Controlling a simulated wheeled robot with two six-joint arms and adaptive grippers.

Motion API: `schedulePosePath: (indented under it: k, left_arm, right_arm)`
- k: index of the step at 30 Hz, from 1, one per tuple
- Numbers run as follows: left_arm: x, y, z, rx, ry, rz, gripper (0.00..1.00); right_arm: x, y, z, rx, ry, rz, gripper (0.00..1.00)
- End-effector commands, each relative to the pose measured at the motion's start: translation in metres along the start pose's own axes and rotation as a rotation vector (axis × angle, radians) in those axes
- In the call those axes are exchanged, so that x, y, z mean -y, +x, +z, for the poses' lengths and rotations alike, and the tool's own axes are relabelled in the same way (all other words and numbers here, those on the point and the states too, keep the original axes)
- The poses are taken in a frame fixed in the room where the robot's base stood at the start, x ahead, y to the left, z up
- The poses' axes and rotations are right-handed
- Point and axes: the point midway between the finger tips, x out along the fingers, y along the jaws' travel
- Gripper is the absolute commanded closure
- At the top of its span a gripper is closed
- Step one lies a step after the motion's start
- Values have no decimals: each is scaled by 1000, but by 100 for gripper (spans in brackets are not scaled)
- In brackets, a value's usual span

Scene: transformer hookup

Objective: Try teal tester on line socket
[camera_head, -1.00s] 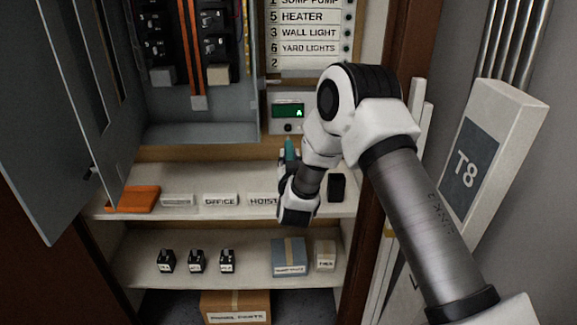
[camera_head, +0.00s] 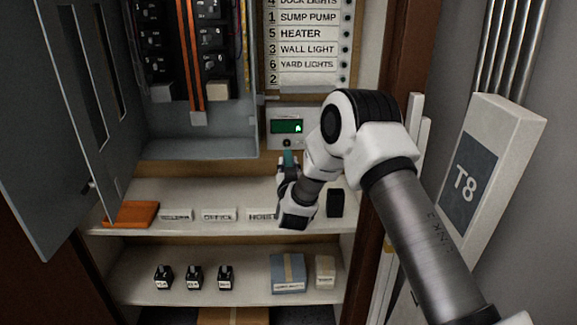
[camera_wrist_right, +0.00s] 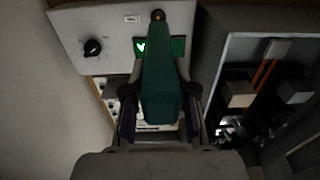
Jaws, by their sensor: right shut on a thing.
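My right gripper (camera_head: 289,178) is shut on the teal tester (camera_wrist_right: 162,75), which points away from the wrist toward the grey meter box (camera_head: 272,115). In the head view, the tester's teal top (camera_head: 289,157) shows just below the box's dark round socket (camera_head: 287,142). In the wrist view, the tester's tip lies over the dark round socket (camera_wrist_right: 158,15); I cannot tell whether they touch. The box's green display (camera_head: 287,127) shows a small light symbol. The tester partly covers that display in the wrist view. My left gripper is not in view.
An open grey breaker cabinet (camera_head: 200,147) is left of the box. The shelf below holds an orange item (camera_head: 131,214), label plates and a black block (camera_head: 335,203). A lower shelf holds black items, a blue box (camera_head: 288,273) and a cream box (camera_head: 325,272).

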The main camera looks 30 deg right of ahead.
Motion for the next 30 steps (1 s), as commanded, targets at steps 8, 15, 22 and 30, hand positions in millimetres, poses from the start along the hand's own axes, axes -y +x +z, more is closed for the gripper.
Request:
schedulePosePath:
  k: [8,15,22,30]
  left_arm:
    - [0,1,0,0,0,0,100]
    - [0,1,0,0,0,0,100]
    - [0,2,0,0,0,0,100]
    - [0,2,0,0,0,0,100]
  right_arm:
    - [0,3,0,-1,0,0,100]
    - [0,6,0,-1,0,0,100]
    - [0,9,0,-1,1,0,100]
    - [0,10,0,-1,1,0,100]
